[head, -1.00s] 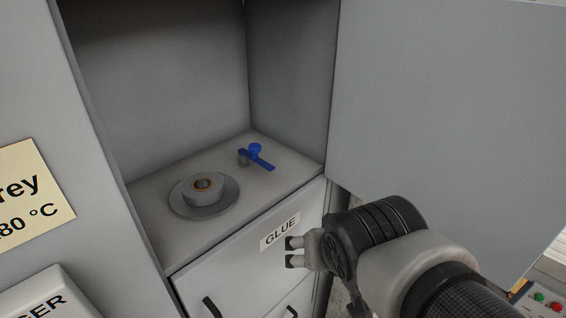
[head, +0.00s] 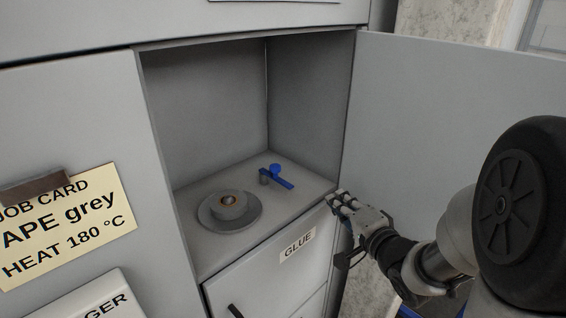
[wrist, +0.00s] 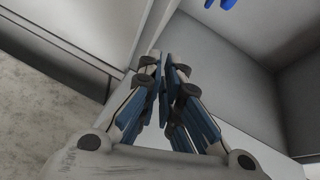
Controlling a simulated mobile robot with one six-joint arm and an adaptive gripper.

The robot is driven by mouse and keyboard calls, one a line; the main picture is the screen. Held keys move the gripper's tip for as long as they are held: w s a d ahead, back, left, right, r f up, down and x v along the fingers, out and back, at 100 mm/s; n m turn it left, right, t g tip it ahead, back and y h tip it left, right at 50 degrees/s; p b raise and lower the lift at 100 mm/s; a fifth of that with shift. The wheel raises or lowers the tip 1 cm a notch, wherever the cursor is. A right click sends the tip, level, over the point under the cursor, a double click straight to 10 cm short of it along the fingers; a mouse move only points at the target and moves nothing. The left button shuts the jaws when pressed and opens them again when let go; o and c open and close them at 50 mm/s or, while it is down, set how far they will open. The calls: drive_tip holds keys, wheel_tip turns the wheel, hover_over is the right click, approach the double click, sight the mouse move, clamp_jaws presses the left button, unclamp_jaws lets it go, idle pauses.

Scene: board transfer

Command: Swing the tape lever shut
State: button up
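The blue tape lever (head: 283,180) with a round knob sits on a short grey post at the right of the open compartment's floor. A small part of the blue lever (wrist: 221,3) shows at the top edge of the wrist view. A grey tape roll (head: 229,206) lies on a round plate to the lever's left. My gripper (head: 333,200) is at the compartment's front right edge, to the right of the lever and apart from it. In the wrist view my gripper (wrist: 164,73) has its fingers together with nothing seen between them.
The open cabinet door (head: 440,120) stands to the right, close to my arm. A drawer labelled GLUE (head: 297,246) is below the compartment floor. The compartment (head: 205,130) is otherwise empty above the roll and lever. A job card (head: 65,225) is on the left panel.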

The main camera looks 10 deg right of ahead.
sight(305, 199)
drive_tip(key=shift+s+a+r+m+t+y, duration=0.2)
drive_tip(key=shift+s+r+m+t+y, duration=0.2)
drive_tip(key=shift+s+m+t+y, duration=0.45)
clamp_jaws()
drive_tip(key=shift+w, duration=0.2)
drive_tip(key=x, duration=0.9)
drive_tip(key=shift+w+a+f, duration=0.15)
drive_tip(key=shift+w+a, duration=0.1)
drive_tip(key=shift+w, duration=0.1)
drive_tip(key=a, duration=0.1)
drive_tip(key=s+a+b, duration=0.1)
drive_tip(key=shift+s+a, duration=0.3)
drive_tip(key=shift+a, duration=0.05)
drive_tip(key=shift+s+a, duration=0.2)
drive_tip(key=shift+a, duration=0.05)
drive_tip(key=shift+a+m, duration=0.15)
drive_tip(key=shift+m, duration=0.1)
